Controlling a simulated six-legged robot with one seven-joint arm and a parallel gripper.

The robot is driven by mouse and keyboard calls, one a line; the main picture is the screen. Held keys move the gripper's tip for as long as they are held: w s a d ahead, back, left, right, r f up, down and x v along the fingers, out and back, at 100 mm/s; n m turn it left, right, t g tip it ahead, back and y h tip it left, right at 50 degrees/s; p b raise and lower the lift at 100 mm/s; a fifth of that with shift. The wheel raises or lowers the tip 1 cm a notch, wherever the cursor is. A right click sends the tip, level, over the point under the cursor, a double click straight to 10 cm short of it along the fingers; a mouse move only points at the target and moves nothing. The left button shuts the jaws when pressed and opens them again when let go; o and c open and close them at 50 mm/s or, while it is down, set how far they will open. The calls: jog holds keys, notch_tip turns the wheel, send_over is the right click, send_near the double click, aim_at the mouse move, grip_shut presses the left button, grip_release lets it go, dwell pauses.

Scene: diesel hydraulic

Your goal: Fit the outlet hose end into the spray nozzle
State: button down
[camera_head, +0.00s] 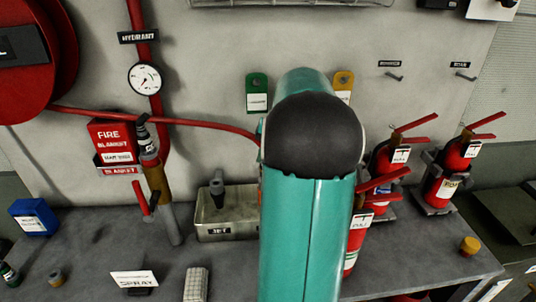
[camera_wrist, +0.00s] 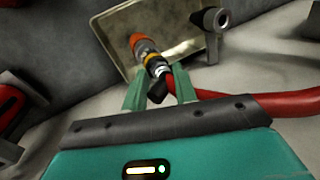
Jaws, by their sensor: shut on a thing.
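My gripper (camera_wrist: 160,82) is shut on the outlet hose end (camera_wrist: 148,56) in the wrist view. The hose end has an orange tip, a grey body, a yellow ring and a dark lower part. Its tip points away from my gripper, toward a pale metal tray. What appears to be the spray nozzle (camera_wrist: 212,34), dark grey with a round opening, is right of the tip and apart from it. It also shows upright at the tray in the head view (camera_head: 217,190). In the head view, my arm hides the gripper and hose end.
The metal tray (camera_head: 228,233) stands on the grey bench (camera_head: 65,255). The red hose (camera_head: 205,124) runs from the reel (camera_head: 62,70) behind my arm. Red extinguishers (camera_head: 452,172) stand at the right. A hydrant pipe (camera_head: 142,60) and SPRAY card (camera_head: 134,280) are at the left.

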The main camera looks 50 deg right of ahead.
jog(key=shift+f, duration=0.25)
jog(key=c, duration=1)
grip_release()
jog(key=shift+c, duration=0.2)
jog(key=shift+r, duration=0.1)
jog(key=v, duration=1.1)
jog(key=shift+r, duration=0.35)
jog(key=shift+s+d, duration=0.1)
